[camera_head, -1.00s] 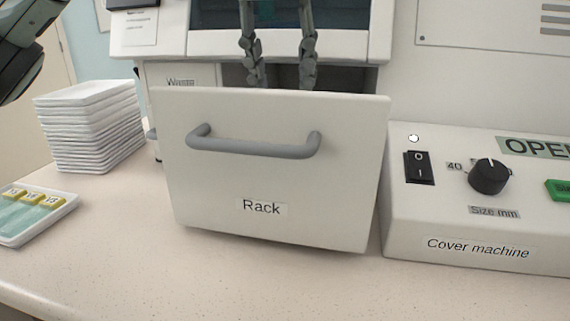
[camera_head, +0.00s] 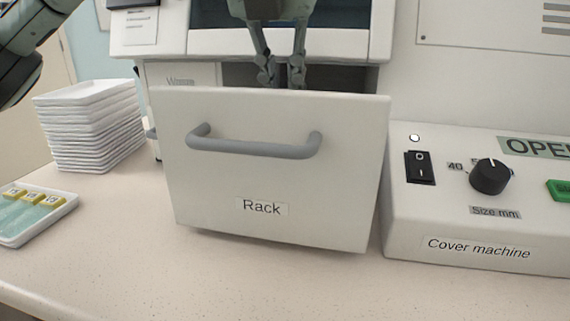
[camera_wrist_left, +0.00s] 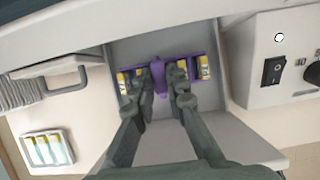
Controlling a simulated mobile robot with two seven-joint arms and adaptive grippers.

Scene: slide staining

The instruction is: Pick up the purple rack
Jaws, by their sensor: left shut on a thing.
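The purple rack (camera_wrist_left: 158,70) lies inside the open drawer, with an upright purple handle in its middle and yellow-labelled slides along both sides. It shows in the left wrist view; in the head view the drawer front hides it. My left gripper (camera_head: 282,76) reaches down from above behind the drawer front. In the left wrist view my left gripper (camera_wrist_left: 162,84) has its two fingers closed in on either side of the purple handle, shut on it. The rack appears down in the drawer. My right gripper is not in view.
The drawer front (camera_head: 330,190), labelled Rack, has a grey handle (camera_head: 255,148). The cover machine (camera_head: 450,225) stands close on the right. A stack of white trays (camera_head: 90,128) and a tray with slides (camera_head: 35,215) are on the left. The front counter (camera_head: 300,285) is clear.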

